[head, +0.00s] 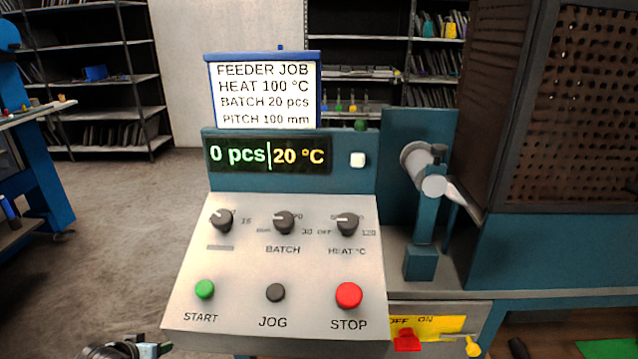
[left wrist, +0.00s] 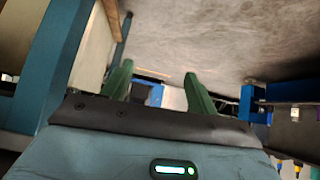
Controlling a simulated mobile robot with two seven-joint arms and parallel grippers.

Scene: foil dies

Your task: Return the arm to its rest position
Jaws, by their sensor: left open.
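My left gripper (left wrist: 158,78) shows in the left wrist view with its two green fingers apart and nothing between them. Past the fingers are grey floor and blue framework. In the head view only a small dark and teal part of my arm shows at the bottom edge, left of the control panel (head: 180,315). It is apart from the buttons as seen there. My right gripper is in neither view.
The panel has three knobs, a green START button (head: 204,289), a black JOG button (head: 275,292) and a red STOP button (head: 348,296). Its display (head: 268,156) reads 0 pcs, 20 °C. A red switch (head: 407,340) sits lower right. Open floor (head: 120,220) lies left.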

